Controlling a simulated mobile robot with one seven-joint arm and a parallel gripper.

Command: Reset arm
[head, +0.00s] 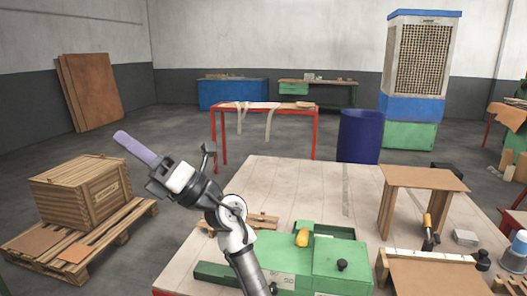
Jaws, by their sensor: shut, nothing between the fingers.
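My arm rises from the bottom middle of the head view and leans up and to the left. My gripper (121,136) is at its far end, in the air left of the workbench. It is shut and empty. A pale purple bar forms its tip, and no gap between fingers shows. It touches nothing that I can see. A dark bracket stands up from the wrist.
A workbench (290,180) holds a green machine (340,262), a small wooden stand (425,178) and several tools. A wooden crate (80,192) sits on a pallet (122,222) at left. A blue barrel (359,136) and a red-legged table (265,105) stand behind.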

